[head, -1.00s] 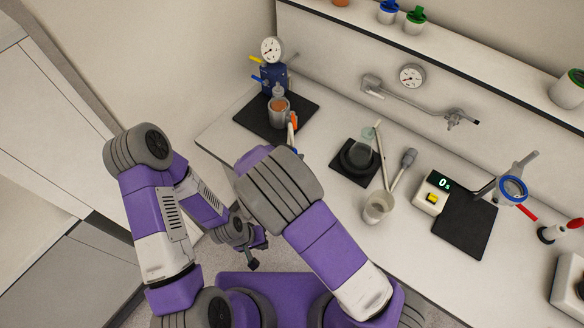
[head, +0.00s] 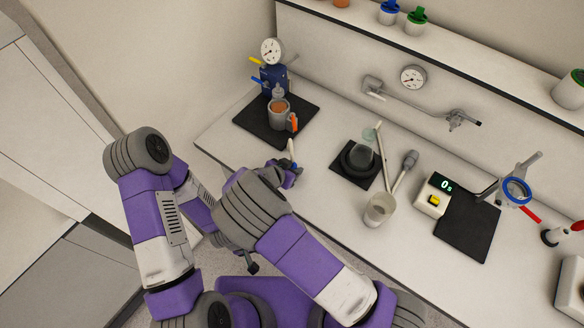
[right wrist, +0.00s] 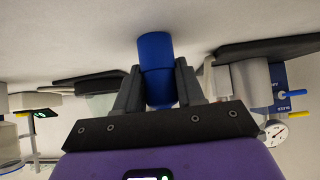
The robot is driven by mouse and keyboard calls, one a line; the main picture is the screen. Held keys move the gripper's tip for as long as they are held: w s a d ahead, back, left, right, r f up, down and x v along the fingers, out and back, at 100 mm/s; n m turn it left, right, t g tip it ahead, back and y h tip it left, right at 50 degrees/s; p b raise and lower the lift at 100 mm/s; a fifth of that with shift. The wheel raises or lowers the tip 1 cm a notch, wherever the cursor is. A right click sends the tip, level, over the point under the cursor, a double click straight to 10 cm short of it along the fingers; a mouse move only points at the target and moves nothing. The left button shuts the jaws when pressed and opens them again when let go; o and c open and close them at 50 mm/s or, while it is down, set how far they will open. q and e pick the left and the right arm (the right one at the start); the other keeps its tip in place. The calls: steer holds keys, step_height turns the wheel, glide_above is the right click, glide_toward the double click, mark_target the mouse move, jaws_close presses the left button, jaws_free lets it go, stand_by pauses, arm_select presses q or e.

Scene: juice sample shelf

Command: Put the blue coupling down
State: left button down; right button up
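The blue coupling (right wrist: 157,72) is a short stepped cylinder between the two grey fingers of my right gripper (right wrist: 158,88) in the right wrist view. The fingers press on both its sides. Its free end points to the pale worktop; whether it touches is unclear. In the head view my right gripper (head: 289,172) is at the front edge region of the worktop, in front of the black mat on the left; only a speck of blue shows there. My left gripper is mostly hidden behind my right arm, with a dark tip (head: 252,267) showing below the worktop edge.
A black mat (head: 248,123) holds a blue device with a gauge (head: 271,52) and a grey cup with an orange clip (head: 294,122). To the right stand a flask on a dark pad (head: 343,172), a beige beaker (head: 379,208) and a timer (head: 432,194). Bare worktop lies between.

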steer(key=o, duration=0.4)
steer(key=shift+r, duration=0.25)
steer(key=p+v, duration=0.1)
steer(key=v, duration=1.1)
steer(key=shift+w, duration=0.1)
